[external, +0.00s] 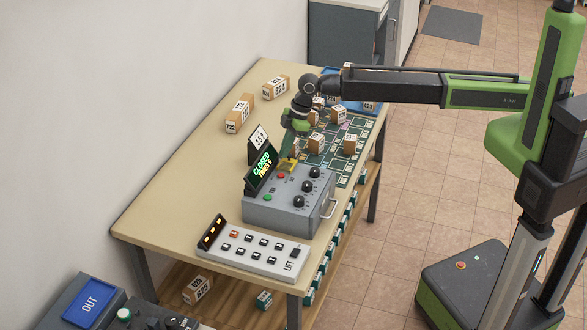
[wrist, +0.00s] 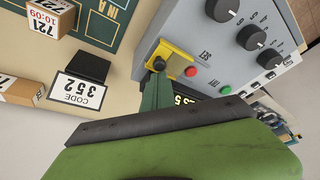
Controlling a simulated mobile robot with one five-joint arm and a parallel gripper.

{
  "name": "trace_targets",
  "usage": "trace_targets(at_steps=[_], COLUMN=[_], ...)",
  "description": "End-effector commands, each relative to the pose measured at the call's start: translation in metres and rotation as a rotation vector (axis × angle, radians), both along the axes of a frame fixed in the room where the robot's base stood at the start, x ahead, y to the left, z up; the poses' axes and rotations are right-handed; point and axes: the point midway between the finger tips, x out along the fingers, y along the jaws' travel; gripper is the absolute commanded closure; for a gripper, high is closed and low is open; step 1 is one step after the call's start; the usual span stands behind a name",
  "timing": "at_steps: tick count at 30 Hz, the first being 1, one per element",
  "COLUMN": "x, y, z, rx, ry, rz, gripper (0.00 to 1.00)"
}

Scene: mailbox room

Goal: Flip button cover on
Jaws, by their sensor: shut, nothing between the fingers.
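The yellow button cover (external: 291,162) is on the far left end of a grey control box (external: 284,211). It also shows in the wrist view (wrist: 181,55). The red button (external: 281,175) beside it is visible and not hidden by the cover; it shows in the wrist view too (wrist: 191,71). The cover's exact tilt is hard to tell. My gripper (external: 285,157) is shut and empty, pointing down at the cover. In the wrist view its green tip (wrist: 159,66) overlaps the cover's edge; I cannot tell whether they touch.
A green button (external: 267,197) and several black knobs (external: 307,186) share the box. A lit sign (external: 262,170) stands close to the left of my gripper. A white lift panel (external: 252,247) lies in front. Numbered parcels (external: 316,141) and a green mat lie behind.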

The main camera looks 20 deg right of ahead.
Motion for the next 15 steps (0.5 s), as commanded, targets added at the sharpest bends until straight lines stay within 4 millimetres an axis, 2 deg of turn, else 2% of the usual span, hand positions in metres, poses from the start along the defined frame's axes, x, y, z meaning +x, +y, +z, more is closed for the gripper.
trace_targets(at_steps=[11,15], x=[0.002,0.002], y=[-0.004,-0.007], z=[0.001,0.011], rx=[-0.002,-0.003], ry=[0.001,0.001], rz=[0.000,0.000], gripper=[1.00,1.00])
